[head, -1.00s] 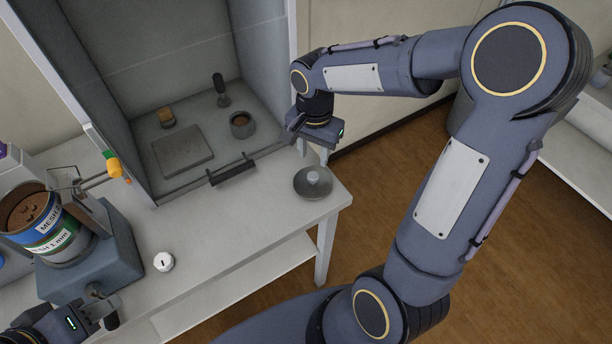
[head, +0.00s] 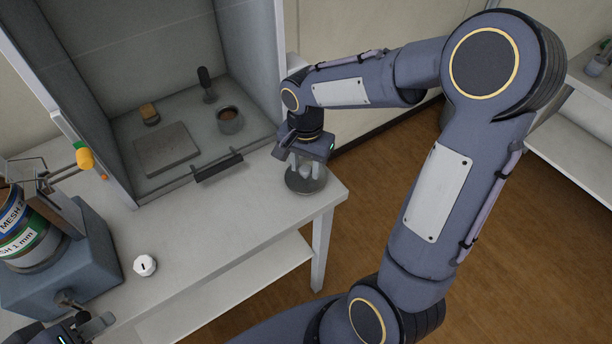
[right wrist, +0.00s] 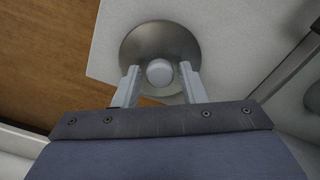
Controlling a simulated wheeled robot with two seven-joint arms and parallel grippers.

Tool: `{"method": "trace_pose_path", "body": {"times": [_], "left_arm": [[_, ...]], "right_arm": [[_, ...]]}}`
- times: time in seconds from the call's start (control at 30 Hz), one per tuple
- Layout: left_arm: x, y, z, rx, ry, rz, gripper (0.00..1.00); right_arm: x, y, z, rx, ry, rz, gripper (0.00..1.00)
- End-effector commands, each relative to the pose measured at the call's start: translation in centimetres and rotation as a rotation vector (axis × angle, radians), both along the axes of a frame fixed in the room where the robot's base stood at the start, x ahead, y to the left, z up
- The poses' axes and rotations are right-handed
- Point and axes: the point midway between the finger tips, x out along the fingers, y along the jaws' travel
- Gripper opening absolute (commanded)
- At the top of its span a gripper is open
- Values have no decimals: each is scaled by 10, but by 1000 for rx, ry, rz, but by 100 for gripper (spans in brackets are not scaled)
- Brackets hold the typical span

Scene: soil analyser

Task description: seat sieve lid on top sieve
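The sieve lid (head: 310,185) is a round grey metal disc with a pale knob, lying on the white bench near its right corner. It also shows in the right wrist view (right wrist: 140,48). My right gripper (head: 303,168) is over the lid with its fingers pointing down. In the right wrist view its two fingers (right wrist: 159,80) are apart, one on each side of the knob, with gaps.
A white cap-like object (head: 145,265) sits on the bench. A fume-hood-like enclosure holds a flat plate (head: 167,148), a cup (head: 230,120) and small tools. A dark handle (head: 218,167) lies at its front edge.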

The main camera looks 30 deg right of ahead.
Motion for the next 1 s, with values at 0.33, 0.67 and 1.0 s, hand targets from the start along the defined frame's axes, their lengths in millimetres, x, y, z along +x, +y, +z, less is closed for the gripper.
{"method": "trace_pose_path", "body": {"times": [0.33,0.67,1.0], "left_arm": [[0,0,1,0,0,0,36],[0,0,20,0,0,0,36],[0,0,39,0,0,0,36]], "right_arm": [[0,0,1,0,0,0,6],[0,0,25,0,-1,-1,6],[0,0,50,1,-1,0,6]]}}
